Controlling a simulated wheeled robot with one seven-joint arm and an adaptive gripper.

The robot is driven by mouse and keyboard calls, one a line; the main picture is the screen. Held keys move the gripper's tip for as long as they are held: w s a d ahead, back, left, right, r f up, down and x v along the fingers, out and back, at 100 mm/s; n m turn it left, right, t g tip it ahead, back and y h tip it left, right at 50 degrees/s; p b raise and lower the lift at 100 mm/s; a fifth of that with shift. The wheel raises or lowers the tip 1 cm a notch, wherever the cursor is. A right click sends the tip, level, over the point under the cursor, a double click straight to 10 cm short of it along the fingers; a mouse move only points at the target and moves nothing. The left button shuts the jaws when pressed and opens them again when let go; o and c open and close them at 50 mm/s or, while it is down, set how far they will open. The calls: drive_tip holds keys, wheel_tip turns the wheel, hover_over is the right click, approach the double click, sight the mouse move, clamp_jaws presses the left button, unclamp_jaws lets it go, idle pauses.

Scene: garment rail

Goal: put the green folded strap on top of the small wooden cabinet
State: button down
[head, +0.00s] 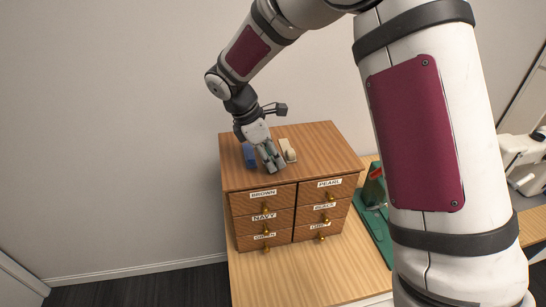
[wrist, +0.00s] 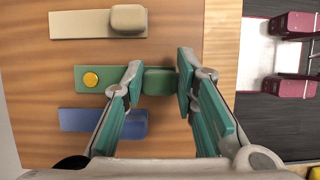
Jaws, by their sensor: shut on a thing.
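The green folded strap (wrist: 109,74), with a yellow round button on its flat end, shows in the wrist view between a beige strap and a blue strap. My gripper (wrist: 160,77) is shut on its raised folded end. The strap is over the wooden top of the small cabinet (wrist: 40,110); I cannot tell whether it is touching. In the head view my gripper (head: 271,162) points down at the top of the small wooden cabinet (head: 325,150) and hides the green strap.
On the cabinet top, the blue strap (head: 249,155) is left of my gripper and the beige strap (head: 287,149) right of it. The cabinet front has several labelled drawers with brass knobs. A green tray-like thing (head: 376,225) is on the table to the right. The cabinet's right side top is bare.

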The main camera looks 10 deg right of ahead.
drive_tip(key=shift+f, duration=0.2)
drive_tip(key=shift+f, duration=0.15)
drive_tip(key=c, duration=1.3)
unclamp_jaws()
